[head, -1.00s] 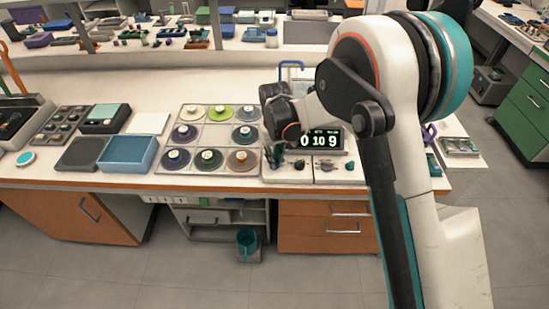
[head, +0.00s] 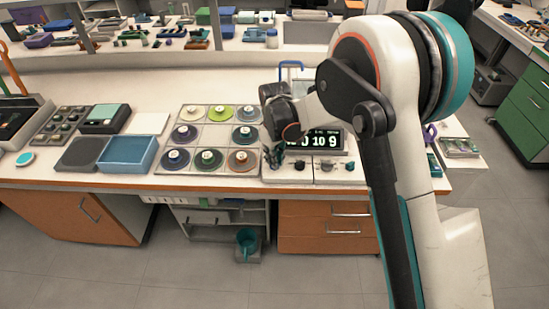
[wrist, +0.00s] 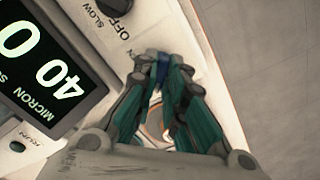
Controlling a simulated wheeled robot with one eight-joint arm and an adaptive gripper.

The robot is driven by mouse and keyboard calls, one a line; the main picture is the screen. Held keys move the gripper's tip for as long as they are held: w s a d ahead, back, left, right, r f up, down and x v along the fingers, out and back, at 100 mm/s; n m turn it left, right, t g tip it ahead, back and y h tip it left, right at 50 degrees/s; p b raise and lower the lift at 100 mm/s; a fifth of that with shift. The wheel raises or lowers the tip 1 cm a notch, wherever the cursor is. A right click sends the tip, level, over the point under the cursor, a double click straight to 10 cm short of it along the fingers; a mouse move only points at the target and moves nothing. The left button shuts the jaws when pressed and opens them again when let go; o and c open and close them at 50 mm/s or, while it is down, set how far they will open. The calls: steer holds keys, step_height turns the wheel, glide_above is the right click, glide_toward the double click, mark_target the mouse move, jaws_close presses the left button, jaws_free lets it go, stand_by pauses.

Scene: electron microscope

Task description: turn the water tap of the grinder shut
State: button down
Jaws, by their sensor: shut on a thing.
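The grinder (head: 345,175) sits at the right part of the bench, with a lit display (head: 325,139) and several dark knobs along its front. My gripper (head: 273,158) is low at the grinder's left front corner, below the display. In the wrist view, the teal fingers of my gripper (wrist: 161,72) close together at their tips on a small dark blue piece (wrist: 162,66), which looks like the water tap's handle. The fingers hide most of it, so I cannot tell its angle. A ring-like, orange-edged shape shows between the fingers.
A dark knob (wrist: 116,5) marked OFF and SLOW is near the fingers in the wrist view. Round coloured discs (head: 208,158) lie on tiles left of the grinder. A blue tray (head: 127,154) is farther left. The floor in front is mostly clear.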

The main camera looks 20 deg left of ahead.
steer(key=c, duration=1.7)
jaws_free()
steer(key=shift+o, duration=0.2)
step_height(320, 180, up, 12)
